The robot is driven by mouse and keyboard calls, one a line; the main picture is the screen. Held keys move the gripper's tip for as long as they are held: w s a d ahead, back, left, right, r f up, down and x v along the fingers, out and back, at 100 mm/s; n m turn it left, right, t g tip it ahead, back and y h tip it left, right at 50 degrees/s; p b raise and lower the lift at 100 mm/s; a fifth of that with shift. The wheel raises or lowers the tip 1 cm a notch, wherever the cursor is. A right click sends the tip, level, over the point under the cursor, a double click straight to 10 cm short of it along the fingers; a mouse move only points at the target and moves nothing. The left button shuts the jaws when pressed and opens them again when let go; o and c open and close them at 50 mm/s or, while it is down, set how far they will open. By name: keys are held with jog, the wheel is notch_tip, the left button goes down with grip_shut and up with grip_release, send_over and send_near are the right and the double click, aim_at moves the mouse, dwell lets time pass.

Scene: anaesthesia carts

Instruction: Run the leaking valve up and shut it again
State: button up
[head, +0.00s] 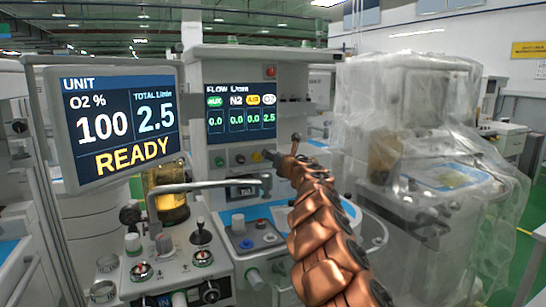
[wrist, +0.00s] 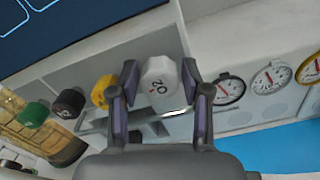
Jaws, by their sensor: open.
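The white knob marked O2 (wrist: 158,88) sits at the right end of a row of valve knobs in the wrist view. My gripper (wrist: 160,82) is open, with one finger on each side of this knob. I cannot tell whether the fingers touch it. In the head view my gripper (head: 271,156) is at the panel below the flow screen (head: 241,111), and the white knob is hidden there. The screen reads 0.0 for AUX, N2 and AIR, and 2.5 for O2. A yellow knob (wrist: 105,92), a black knob (wrist: 69,101) and a green knob (wrist: 33,114) stand to the left.
The unit monitor (head: 119,122) reads O2 100, total 2.5 and READY. A grey horizontal arm (head: 205,187) crosses in front of the panel. Several round gauges (wrist: 229,90) lie right of the knob. A plastic-covered cart (head: 425,150) stands at the right.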

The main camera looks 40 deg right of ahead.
jog(key=c, duration=0.9)
jog(key=shift+m, duration=0.4)
jog(key=m+p, duration=0.2)
jog(key=m, duration=0.2)
jog(key=shift+a+m, duration=0.1)
jog(key=shift+m, duration=0.2)
jog(key=m+p, duration=0.3)
jog(key=m, duration=0.2)
jog(key=shift+r+p, duration=0.1)
jog(key=shift+p, duration=0.25)
jog(key=m+p, duration=0.4)
jog(key=m, duration=0.1)
jog(key=shift+m, duration=0.4)
jog(key=shift+f+m+p, duration=0.2)
jog(key=shift+m+p, duration=1.3)
jog(key=shift+m, duration=0.3)
